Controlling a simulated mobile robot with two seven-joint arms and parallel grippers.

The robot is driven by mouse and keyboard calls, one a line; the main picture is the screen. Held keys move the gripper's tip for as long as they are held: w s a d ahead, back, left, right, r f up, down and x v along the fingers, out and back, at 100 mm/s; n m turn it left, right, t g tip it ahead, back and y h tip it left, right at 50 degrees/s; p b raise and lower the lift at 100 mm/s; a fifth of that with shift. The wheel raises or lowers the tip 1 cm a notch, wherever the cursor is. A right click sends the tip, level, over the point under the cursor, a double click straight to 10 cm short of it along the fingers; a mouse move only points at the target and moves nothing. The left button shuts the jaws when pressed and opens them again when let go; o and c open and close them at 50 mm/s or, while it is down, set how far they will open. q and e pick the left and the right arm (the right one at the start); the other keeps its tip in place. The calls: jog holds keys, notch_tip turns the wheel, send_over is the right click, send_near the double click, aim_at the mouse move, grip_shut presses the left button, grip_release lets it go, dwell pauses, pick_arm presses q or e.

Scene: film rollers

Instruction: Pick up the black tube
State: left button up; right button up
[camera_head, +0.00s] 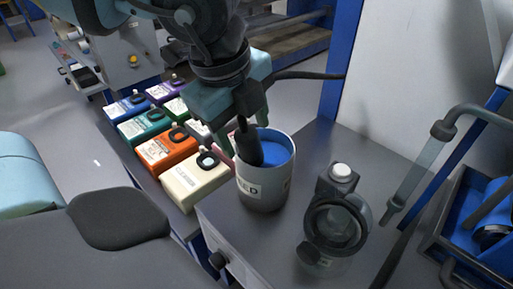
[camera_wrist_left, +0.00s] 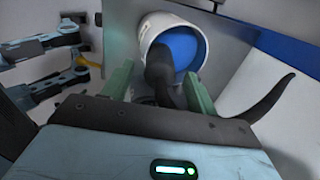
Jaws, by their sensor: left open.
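The black tube (camera_head: 248,147) leans in a white cup (camera_head: 263,195) with a blue inside, on the grey tabletop. Its lower part also shows in the left wrist view (camera_wrist_left: 159,70), against the cup's blue inside. My left gripper (camera_head: 239,126) is above the cup, open, with its green fingers on either side of the tube; I see no firm contact. A dark curved piece (camera_head: 307,75) sticks out to the right beside the gripper; I cannot tell whether it belongs to the tube. The gripper hides the tube's upper part.
Several coloured boxes with black rings, such as the cream one (camera_head: 194,183), stand left of the cup. A clear vessel with a white cap (camera_head: 341,171) stands to the right. A blue tray (camera_head: 467,222) is at the far right. Bare tabletop lies between cup and vessel.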

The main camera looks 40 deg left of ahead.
pick_arm(q)
jog(key=shift+x, duration=1)
jog(key=c, duration=1)
